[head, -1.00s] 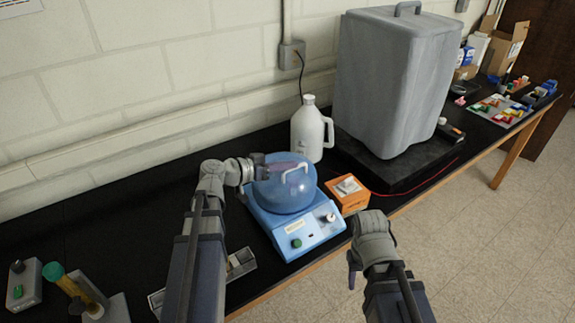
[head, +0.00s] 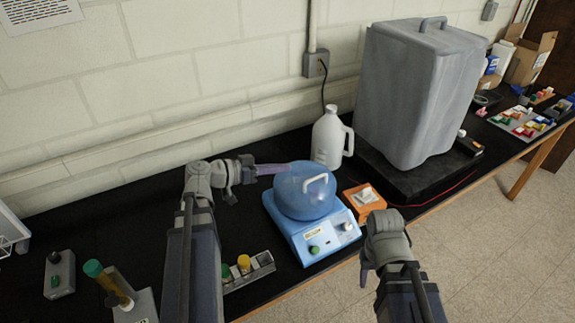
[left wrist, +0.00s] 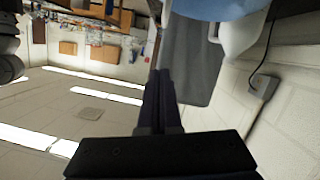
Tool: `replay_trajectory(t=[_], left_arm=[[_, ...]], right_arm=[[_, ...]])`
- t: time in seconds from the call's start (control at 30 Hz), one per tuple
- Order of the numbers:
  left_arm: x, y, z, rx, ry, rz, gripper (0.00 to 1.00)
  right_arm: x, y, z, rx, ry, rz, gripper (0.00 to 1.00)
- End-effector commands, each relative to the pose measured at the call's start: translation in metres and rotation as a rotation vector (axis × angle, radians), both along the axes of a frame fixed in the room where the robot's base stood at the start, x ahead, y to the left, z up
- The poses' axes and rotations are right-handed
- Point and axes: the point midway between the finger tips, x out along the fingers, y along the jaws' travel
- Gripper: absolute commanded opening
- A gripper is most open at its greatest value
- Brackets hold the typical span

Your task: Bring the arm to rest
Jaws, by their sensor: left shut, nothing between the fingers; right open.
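My left gripper (head: 272,169) is shut and empty in the head view. Its fingers point right, behind and beside the blue domed lid of the benchtop device (head: 303,192); I cannot tell whether they touch it. In the left wrist view the closed fingers (left wrist: 158,100) run up the middle with nothing between them. My right gripper (head: 366,272) hangs in front of the bench edge, pointing down and away from the objects. Its fingers are seen edge-on, open, with nothing seen in them.
A white jug (head: 328,140) stands behind the device, and an orange box (head: 363,197) sits to its right. A large grey container (head: 418,95) stands further right. A rack with capped tubes (head: 249,270) lies left of the device, near the left forearm. Bare black bench (head: 120,225) extends left.

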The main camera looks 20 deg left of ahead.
Motion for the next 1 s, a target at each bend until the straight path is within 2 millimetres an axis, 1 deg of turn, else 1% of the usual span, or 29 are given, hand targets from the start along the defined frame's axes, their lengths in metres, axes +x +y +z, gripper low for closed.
replay_trajectory(t=[0.27, 0.37, 0.47, 0.5, 0.53, 0.57, 0.6, 0.67, 0.7, 0.8, 0.83, 0.9, 1.0], left_arm=[[-0.001, 0.000, 0.000, 0.000, 0.002, -0.001, 0.00], [-0.002, -0.012, -0.011, 0.010, 0.040, -0.023, 0.00], [-0.008, -0.047, -0.040, 0.042, 0.156, -0.084, 0.00], [-0.013, -0.065, -0.056, 0.065, 0.223, -0.114, 0.00], [-0.018, -0.079, -0.070, 0.088, 0.279, -0.135, 0.00], [-0.023, -0.093, -0.083, 0.114, 0.337, -0.155, 0.00], [-0.032, -0.110, -0.101, 0.152, 0.415, -0.178, 0.00], [-0.045, -0.132, -0.126, 0.215, 0.526, -0.200, 0.00], [-0.055, -0.144, -0.141, 0.263, 0.596, -0.206, 0.00], [-0.079, -0.169, -0.176, 0.396, 0.754, -0.199, 0.00], [-0.087, -0.174, -0.186, 0.440, 0.796, -0.189, 0.00], [-0.103, -0.184, -0.205, 0.544, 0.881, -0.154, 0.00], [-0.122, -0.192, -0.225, 0.687, 0.964, -0.080, 0.00]], right_arm=[[0.000, 0.000, 0.000, 0.000, 0.000, 0.000, 0.50], [0.000, 0.000, -0.004, 0.000, 0.000, 0.000, 0.50], [0.000, 0.000, -0.012, 0.000, 0.000, 0.001, 0.50], [0.000, 0.000, -0.016, 0.000, 0.000, 0.001, 0.50], [0.000, 0.000, -0.020, 0.000, 0.000, 0.001, 0.50], [0.000, 0.000, -0.023, 0.000, 0.000, 0.002, 0.50], [0.000, 0.000, -0.028, -0.001, 0.000, 0.002, 0.50], [0.000, 0.000, -0.034, -0.001, 0.000, 0.003, 0.50], [0.000, 0.000, -0.038, -0.001, 0.000, 0.003, 0.50], [0.000, 0.000, -0.048, -0.001, 0.000, 0.004, 0.50], [0.000, 0.000, -0.051, -0.001, 0.000, 0.004, 0.50], [0.000, 0.000, -0.058, -0.001, 0.000, 0.005, 0.50], [0.000, 0.000, -0.066, -0.001, 0.000, 0.006, 0.50]])
